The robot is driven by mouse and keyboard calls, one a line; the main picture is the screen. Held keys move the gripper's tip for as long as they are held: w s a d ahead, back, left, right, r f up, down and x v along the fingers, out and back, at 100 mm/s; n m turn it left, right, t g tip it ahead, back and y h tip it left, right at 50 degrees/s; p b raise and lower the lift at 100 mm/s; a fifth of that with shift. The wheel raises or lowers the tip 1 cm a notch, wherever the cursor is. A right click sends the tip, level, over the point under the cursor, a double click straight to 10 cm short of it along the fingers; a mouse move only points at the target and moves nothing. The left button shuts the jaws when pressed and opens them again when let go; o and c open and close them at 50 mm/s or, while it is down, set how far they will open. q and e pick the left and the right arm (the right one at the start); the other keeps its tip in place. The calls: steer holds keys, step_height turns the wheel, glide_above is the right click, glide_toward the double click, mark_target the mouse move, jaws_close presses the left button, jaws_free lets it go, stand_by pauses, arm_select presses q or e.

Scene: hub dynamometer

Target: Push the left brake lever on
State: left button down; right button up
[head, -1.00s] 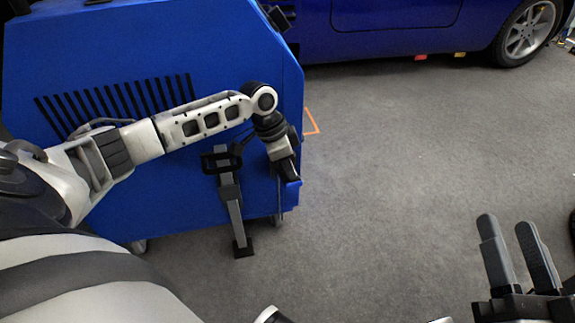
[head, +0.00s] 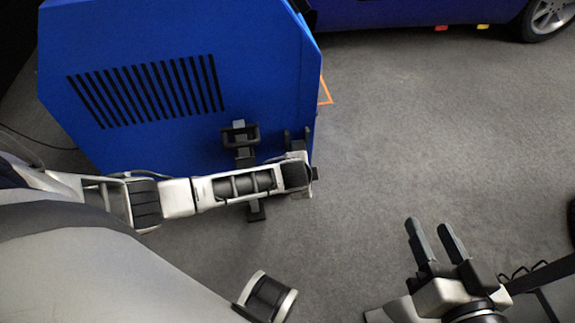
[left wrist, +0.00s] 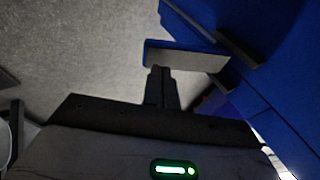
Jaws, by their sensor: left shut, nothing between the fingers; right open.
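The blue cabinet (head: 180,50) fills the upper left of the head view. On its near side is what looks like the brake lever (head: 240,135), with a black loop handle at the top. A black foot (head: 257,210) shows below it. My left forearm crosses in front and hides the part between. My right gripper (head: 428,225) is open and empty.
A blue car (head: 410,10) stands at the back, with small red and yellow blocks (head: 441,28) below its edge. An orange mark (head: 326,92) lies on the floor beside the cabinet. Grey carpet (head: 400,130) is clear in the middle.

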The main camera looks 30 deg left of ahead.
arm_select(q)
step_height(320, 180, down, 2)
steer(key=shift+w+f+t, duration=0.1)
steer(key=shift+t, duration=0.2)
arm_select(e)
steer(key=shift+s+d, duration=0.1)
steer(key=shift+d, duration=0.1)
steer(key=shift+r, duration=0.15)
arm_select(q)
steer(key=d+p+v, duration=0.1)
steer(key=p+v, duration=0.8)
steer(key=v, duration=0.1)
steer(key=shift+s+f+p, duration=0.2)
steer(key=shift+s+p, duration=0.1)
steer(key=shift+p, duration=0.05)
arm_select(e)
step_height(320, 180, down, 5)
steer(key=s+d+g+h, duration=0.2)
steer(key=g, duration=0.2)
steer(key=shift+s+d+h, duration=0.15)
steer(key=shift+s+h, duration=0.25)
steer(key=shift+r, duration=0.1)
